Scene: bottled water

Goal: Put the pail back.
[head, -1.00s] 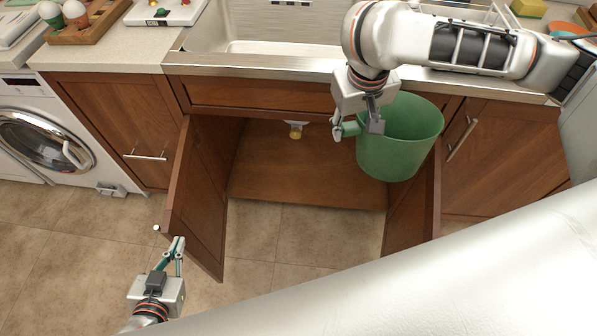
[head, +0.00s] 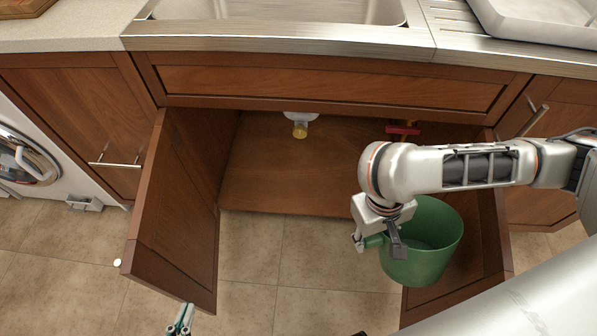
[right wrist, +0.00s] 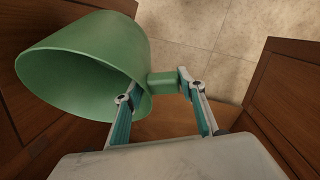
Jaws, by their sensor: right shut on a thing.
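The green pail (head: 430,262) hangs in the air at the right in the head view, mouth upward, in front of the open cabinet and overlapping its right door. In the right wrist view the pail (right wrist: 90,60) fills the upper left. My right gripper (head: 377,241) is shut on the short green handle stub at the pail's side; the stub (right wrist: 162,82) shows between both fingers in the wrist view. The cabinet floor (head: 285,180) under the sink is bare where visible. My left gripper (head: 182,316) is at the bottom edge, away from the pail; its finger gap is unclear.
The left cabinet door (head: 172,225) and right door (head: 462,270) stand open. A white and yellow drain fitting (head: 299,128) and a red fitting (head: 403,128) hang inside the cabinet. A washing machine (head: 28,160) stands at the left. The tiled floor (head: 285,250) between the doors is clear.

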